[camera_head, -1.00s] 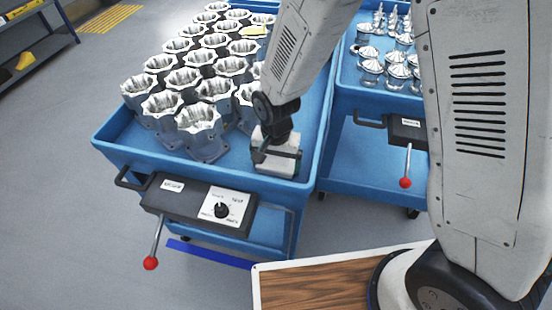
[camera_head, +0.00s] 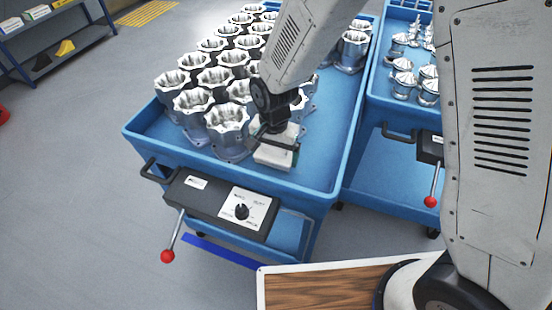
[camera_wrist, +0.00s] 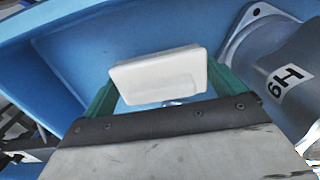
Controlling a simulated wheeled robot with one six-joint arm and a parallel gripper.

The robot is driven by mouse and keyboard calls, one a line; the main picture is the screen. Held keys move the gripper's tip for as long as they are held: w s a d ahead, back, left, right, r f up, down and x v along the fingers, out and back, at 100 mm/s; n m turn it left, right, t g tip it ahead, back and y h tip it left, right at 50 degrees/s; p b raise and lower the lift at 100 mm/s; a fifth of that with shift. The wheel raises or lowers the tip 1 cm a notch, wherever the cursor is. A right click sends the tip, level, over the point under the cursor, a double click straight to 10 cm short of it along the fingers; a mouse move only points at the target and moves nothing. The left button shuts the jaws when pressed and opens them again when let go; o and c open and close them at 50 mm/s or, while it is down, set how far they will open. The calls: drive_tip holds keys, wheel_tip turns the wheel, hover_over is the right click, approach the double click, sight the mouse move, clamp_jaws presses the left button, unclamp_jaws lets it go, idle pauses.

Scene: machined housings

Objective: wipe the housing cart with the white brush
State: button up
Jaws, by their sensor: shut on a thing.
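The housing cart (camera_head: 330,188) is a blue tray cart holding rows of silver machined housings (camera_head: 228,122). My gripper (camera_head: 275,147) is shut on the white brush (camera_head: 272,156) inside the tray, at its near right part, just right of the closest housings. In the wrist view the white brush (camera_wrist: 160,75) sits between the green fingers of my gripper (camera_wrist: 165,92), over the blue tray (camera_wrist: 85,45). Whether the brush touches the tray floor cannot be told.
A second blue cart (camera_head: 385,165) with shiny metal parts (camera_head: 405,80) stands at the right. A black control panel (camera_head: 225,205) with a red-knobbed lever (camera_head: 167,256) is on the housing cart's front. A shelf (camera_head: 60,45) stands at the back left.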

sight(274, 149)
drive_tip(key=shift+a+r, duration=0.15)
drive_tip(key=shift+r, duration=2.75)
